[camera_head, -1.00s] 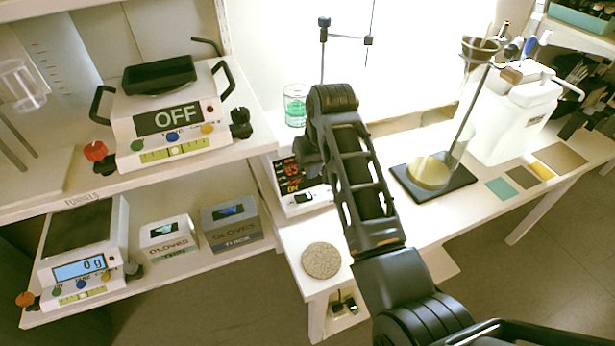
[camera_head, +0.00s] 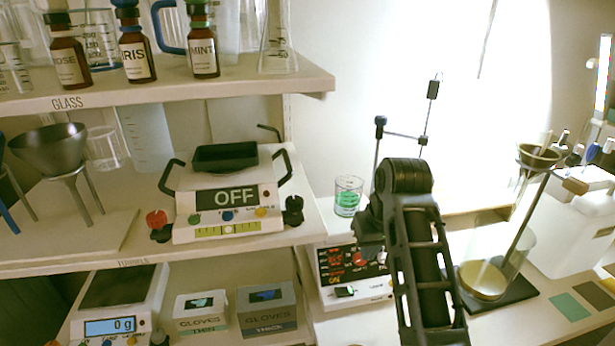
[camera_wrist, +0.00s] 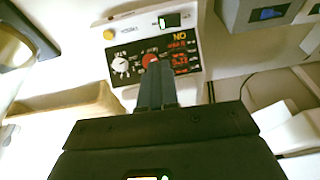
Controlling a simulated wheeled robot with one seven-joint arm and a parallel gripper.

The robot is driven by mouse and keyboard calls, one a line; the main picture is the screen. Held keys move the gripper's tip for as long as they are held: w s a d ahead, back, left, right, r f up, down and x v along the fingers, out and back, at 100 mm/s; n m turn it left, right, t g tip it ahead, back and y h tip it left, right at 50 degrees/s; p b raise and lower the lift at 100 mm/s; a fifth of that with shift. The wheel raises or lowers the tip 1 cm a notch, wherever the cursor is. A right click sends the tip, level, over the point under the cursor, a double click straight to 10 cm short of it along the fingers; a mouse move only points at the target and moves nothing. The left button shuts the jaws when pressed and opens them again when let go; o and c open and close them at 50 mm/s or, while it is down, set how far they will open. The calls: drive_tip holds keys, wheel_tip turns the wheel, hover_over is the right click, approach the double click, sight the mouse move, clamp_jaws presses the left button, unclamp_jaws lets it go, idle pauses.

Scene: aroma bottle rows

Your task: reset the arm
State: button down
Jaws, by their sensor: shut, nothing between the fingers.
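My gripper (camera_wrist: 157,85) shows in the wrist view with its two dark fingers together and nothing between them. Its tips overlap the front panel of a white device (camera_wrist: 155,45), by the red knob; I cannot tell whether they touch. The panel appears upside down there. In the head view my black arm (camera_head: 425,255) rises from the bottom edge, bent at the top. The gripper itself is mostly hidden behind the arm. The same device (camera_head: 335,292) with red digits stands just left of the arm.
A beaker of green liquid (camera_head: 347,197) and a thin stand (camera_head: 403,135) are close behind the arm. A funnel stand (camera_head: 490,270) is at right.

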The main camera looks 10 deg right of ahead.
drive_tip(key=s+d+f+t, duration=0.1)
drive_tip(key=s+f, duration=0.3)
drive_tip(key=s, duration=0.2)
drive_tip(key=s+d+f+t+h, duration=0.1)
drive_tip(key=s+d+f+t, duration=0.1)
drive_tip(key=s+f, duration=0.3)
drive_tip(key=s+d+f+t+h, duration=0.1)
drive_tip(key=s+d+f, duration=0.1)
drive_tip(key=s+f, duration=0.3)
drive_tip(key=shift+s+d+n, duration=0.1)
drive_tip(key=shift+s+n, duration=0.2)
drive_tip(key=shift+s, duration=0.55)
drive_tip(key=s+a+r+t+y, duration=0.1)
drive_tip(key=s+a+r+t, duration=0.15)
drive_tip(key=s, duration=0.75)
drive_tip(key=s+a+r+t, duration=0.1)
drive_tip(key=s+r+t, duration=0.15)
drive_tip(key=s, duration=0.65)
drive_tip(key=s+a+r+t, duration=0.2)
drive_tip(key=s+r, duration=0.8)
drive_tip(key=r, duration=0.3)
drive_tip(key=shift+s+a+r+y, duration=0.25)
drive_tip(key=shift+a+r+y, duration=0.05)
drive_tip(key=shift+a+r, duration=0.05)
drive_tip(key=c, duration=1.8)
unclamp_jaws()
